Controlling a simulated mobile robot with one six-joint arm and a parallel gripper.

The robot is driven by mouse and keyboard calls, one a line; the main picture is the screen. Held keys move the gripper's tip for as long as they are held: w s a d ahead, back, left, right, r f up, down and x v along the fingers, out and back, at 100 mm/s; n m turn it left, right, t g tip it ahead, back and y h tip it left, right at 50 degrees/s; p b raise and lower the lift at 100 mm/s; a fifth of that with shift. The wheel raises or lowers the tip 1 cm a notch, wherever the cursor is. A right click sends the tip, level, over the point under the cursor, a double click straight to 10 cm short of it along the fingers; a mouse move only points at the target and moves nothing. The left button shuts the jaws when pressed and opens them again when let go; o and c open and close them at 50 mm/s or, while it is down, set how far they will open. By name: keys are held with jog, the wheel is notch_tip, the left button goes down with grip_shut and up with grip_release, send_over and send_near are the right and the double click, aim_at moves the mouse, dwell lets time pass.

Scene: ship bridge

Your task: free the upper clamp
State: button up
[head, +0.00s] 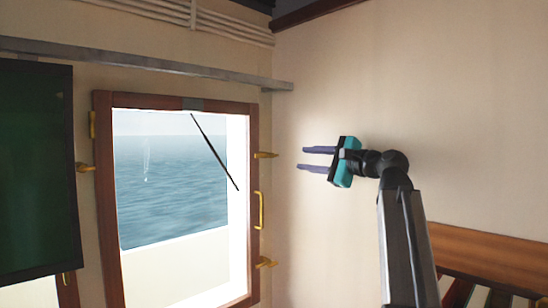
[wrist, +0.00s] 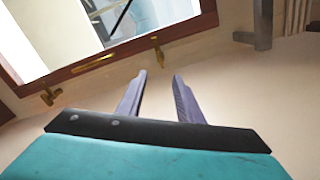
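The upper clamp (head: 265,155) is a small brass lever on the right side of the wooden window frame (head: 254,125). It points right, out over the wall. In the wrist view the upper clamp (wrist: 157,48) shows just beyond the fingertips, roughly in line with the gap between them. My gripper (head: 301,159) is to its right at about the same height in the head view, fingers pointing left at it. The fingers are apart and empty, also in the wrist view (wrist: 160,75). I see no contact with the clamp.
A lower clamp (head: 266,262) and a brass handle (head: 259,210) are on the same frame side. A grey rail (head: 180,68) runs above the window. A dark green panel (head: 38,165) is at left, a slatted bench (head: 485,265) at lower right.

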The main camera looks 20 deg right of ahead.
aim_at(267, 156)
jog(key=shift+w+a, duration=0.1)
jog(key=shift+w, duration=0.15)
jog(key=p+x, duration=0.5)
jog(key=x, duration=0.8)
jog(key=shift+w+a+r, duration=0.1)
jog(key=shift+w, duration=0.05)
grip_shut()
dwell(0.3)
